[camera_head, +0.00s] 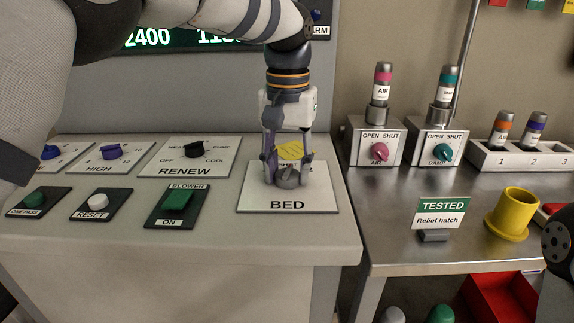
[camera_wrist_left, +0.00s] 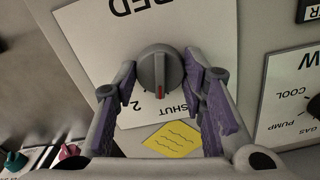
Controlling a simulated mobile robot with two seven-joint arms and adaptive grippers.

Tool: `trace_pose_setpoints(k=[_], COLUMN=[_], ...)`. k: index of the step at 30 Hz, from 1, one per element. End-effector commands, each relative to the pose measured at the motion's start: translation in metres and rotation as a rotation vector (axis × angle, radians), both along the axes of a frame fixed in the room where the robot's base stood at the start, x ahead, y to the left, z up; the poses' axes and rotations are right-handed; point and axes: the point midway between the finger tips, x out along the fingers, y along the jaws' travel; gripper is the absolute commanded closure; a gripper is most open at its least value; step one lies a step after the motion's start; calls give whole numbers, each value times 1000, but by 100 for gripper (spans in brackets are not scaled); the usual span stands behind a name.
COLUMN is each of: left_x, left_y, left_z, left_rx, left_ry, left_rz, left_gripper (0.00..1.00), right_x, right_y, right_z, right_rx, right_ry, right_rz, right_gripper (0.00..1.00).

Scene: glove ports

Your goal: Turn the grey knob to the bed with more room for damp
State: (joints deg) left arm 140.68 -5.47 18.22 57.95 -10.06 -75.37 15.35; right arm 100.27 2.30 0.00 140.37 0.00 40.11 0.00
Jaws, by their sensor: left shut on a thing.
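The grey knob (camera_head: 288,178) stands on the white BED plate (camera_head: 255,197) on the console. My left gripper (camera_head: 287,170) comes down over it from above and is shut on it. In the left wrist view the knob (camera_wrist_left: 158,72) sits between the purple finger pads of the gripper (camera_wrist_left: 165,85). Its red mark points down the picture, toward the word SHUT. A "2" shows to the left of SHUT; other position labels are hidden. A yellow note (camera_wrist_left: 173,139) with wavy lines lies at the plate's edge; it also shows behind the fingers in the head view (camera_head: 291,151).
A green display (camera_head: 150,38) reads 2400 and a second number partly hidden by my arm. The RENEW knob (camera_head: 194,149) and BLOWER button (camera_head: 177,199) are left of the BED plate. AIR (camera_head: 379,151) and DAMP (camera_head: 442,152) valves and a yellow cup (camera_head: 511,214) stand right.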

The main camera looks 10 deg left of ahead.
Motion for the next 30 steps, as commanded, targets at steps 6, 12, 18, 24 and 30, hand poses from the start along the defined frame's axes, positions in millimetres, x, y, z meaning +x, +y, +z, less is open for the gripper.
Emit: trace_pose_setpoints(k=[6, 12, 18, 24, 30], left_x=[0, 0, 0, 0, 0], left_y=[0, 0, 0, 0, 0], left_z=[1, 0, 0, -1, -1], left_rx=[1, 1, 1, 1, 2], left_ry=[-3, -2, -1, 0, 0], left_rz=[202, 392, 582, 755, 895], left_gripper=[90, 90, 90, 90, 90], right_x=[2, 3, 3, 3, 3], right_y=[0, 0, 0, 0, 0], right_z=[2, 3, 3, 3, 2], right_rx=[0, 0, 0, 0, 0], right_ry=[-9, -12, -12, -11, -10], right_rz=[0, 0, 0, 0, 0], right_gripper=[60, 60, 60, 60, 60])
